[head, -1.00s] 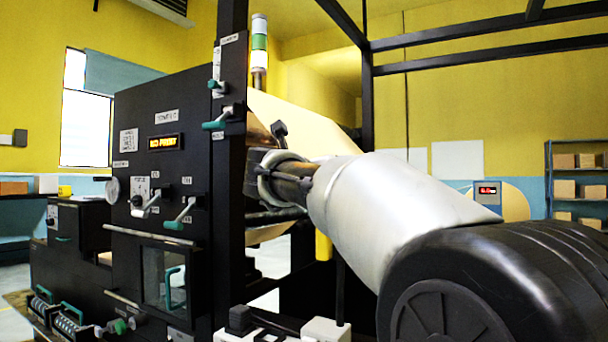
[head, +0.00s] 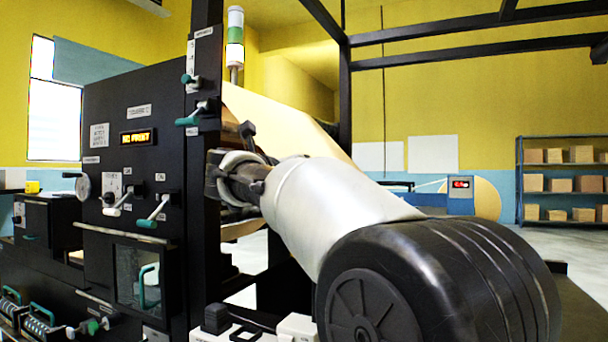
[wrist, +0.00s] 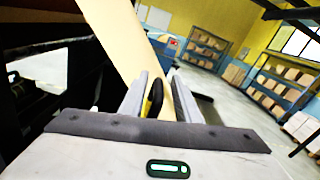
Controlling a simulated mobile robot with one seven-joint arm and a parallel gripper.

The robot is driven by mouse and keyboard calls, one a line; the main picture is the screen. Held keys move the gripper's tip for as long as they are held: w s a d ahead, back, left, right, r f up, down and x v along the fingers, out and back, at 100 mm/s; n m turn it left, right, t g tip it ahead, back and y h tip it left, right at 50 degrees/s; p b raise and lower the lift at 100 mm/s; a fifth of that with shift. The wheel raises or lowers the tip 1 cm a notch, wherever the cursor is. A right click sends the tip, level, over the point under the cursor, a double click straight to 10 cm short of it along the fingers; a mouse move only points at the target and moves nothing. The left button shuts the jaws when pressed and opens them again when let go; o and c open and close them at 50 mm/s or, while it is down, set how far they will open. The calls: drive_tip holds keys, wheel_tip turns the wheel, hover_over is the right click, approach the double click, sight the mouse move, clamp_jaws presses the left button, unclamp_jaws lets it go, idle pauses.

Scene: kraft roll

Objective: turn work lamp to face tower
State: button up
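The signal tower (head: 235,40), with green and white segments, stands upright behind the top of the black machine. My gripper (head: 213,178) is beside the machine's dark post in the head view, partly hidden by my own arm. In the wrist view my gripper (wrist: 158,76) has its two grey fingers apart. A dark piece with a yellow edge (wrist: 153,100) shows between them, nearer the left finger; I cannot tell whether it touches or is the work lamp. A small dark knobbed part (head: 247,130) stands just above my wrist. I cannot make out a lamp head for certain.
The black machine (head: 110,100) with teal-handled levers (head: 190,121) and a lit display (head: 137,137) fills the left. A tan paper web (head: 270,110) runs close behind my gripper. Dark frame bars cross overhead. Shelves with boxes (head: 560,184) stand far right, beyond open floor.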

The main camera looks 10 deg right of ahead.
drive_tip(key=shift+a, duration=0.1)
drive_tip(key=shift+s+a, duration=0.35)
drive_tip(key=shift+s, duration=0.05)
drive_tip(key=v, duration=1.6)
drive_tip(key=shift+s, duration=0.15)
drive_tip(key=shift+a, duration=0.1)
